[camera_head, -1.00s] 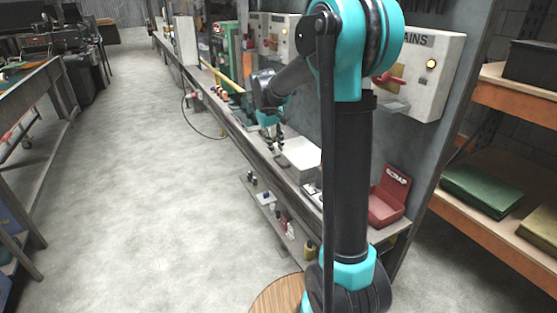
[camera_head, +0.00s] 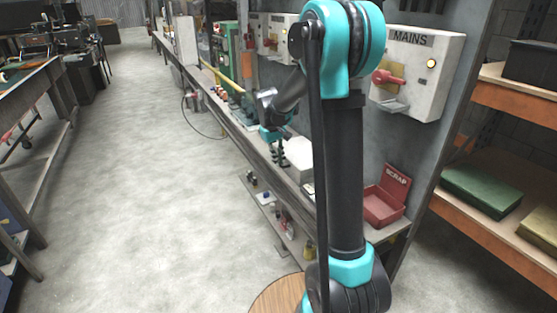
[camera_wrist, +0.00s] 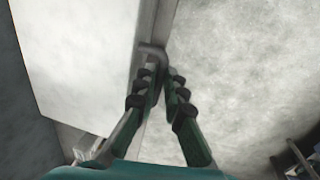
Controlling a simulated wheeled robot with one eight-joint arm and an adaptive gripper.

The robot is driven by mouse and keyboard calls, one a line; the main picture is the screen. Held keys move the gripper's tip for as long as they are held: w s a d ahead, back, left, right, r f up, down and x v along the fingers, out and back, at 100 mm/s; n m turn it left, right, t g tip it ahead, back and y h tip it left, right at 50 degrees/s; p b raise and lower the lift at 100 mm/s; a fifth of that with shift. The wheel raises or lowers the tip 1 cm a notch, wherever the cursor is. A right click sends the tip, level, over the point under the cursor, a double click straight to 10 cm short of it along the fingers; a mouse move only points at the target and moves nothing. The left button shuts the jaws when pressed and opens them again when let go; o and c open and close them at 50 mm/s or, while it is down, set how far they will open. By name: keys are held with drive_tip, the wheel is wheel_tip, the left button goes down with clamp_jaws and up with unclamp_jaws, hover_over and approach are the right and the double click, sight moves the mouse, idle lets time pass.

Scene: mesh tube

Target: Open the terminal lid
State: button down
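The terminal box with its white lid (camera_head: 298,152) sits on the bench in the head view, right beside my gripper (camera_head: 280,158). In the wrist view, the broad pale lid (camera_wrist: 80,60) fills the upper left, close to the camera. A bent grey handle (camera_wrist: 153,48) stands out at its right edge. My gripper (camera_wrist: 159,74) has its fingertips close together around the handle's bar, apparently shut on it. The lid looks tilted up in the head view, but my arm hides part of it and I cannot tell the angle.
A red SCRAP bin (camera_head: 384,205) stands on the bench to the right. A MAINS switch box (camera_head: 425,75) hangs on the panel above. A lower shelf (camera_head: 270,215) holds small parts. The concrete floor (camera_head: 150,190) left of the bench is clear.

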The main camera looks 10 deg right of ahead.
idle(0.4)
drive_tip(key=shift+d+r+y, duration=0.15)
drive_tip(key=shift+r+y, duration=0.15)
drive_tip(key=shift+r, duration=0.5)
drive_tip(key=w+d+r+y, duration=0.2)
drive_tip(key=w+d+r, duration=0.1)
drive_tip(key=d+r, duration=0.7)
drive_tip(key=shift+w+d+r+g, duration=0.15)
drive_tip(key=shift+d+r+g, duration=0.2)
drive_tip(key=shift+r, duration=1.95)
drive_tip(key=shift+a, duration=0.1)
drive_tip(key=c, duration=1.3)
unclamp_jaws()
drive_tip(key=shift+w, duration=0.1)
drive_tip(key=shift+c, duration=0.6)
